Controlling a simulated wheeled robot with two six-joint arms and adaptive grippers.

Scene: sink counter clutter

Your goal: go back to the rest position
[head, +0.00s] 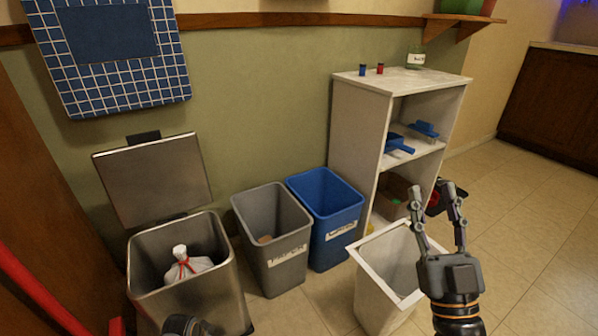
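My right gripper (431,187) points up at the right, in front of the shelf unit and over the right rim of the white bin. Its two fingers stand apart with nothing clearly held between them. A dark and red thing (434,204) shows behind the fingers, partly hidden, seemingly at the shelf. My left gripper (186,325) shows only as a dark piece at the bottom edge, in front of the steel bin; its fingers cannot be made out.
An open steel bin (138,262) holds a white tied bag (188,266). Beside it stand a grey bin (282,276), a blue bin (340,245) and a white bin (378,301). A white shelf unit (357,150) stands behind. Floor (550,240) is clear at right.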

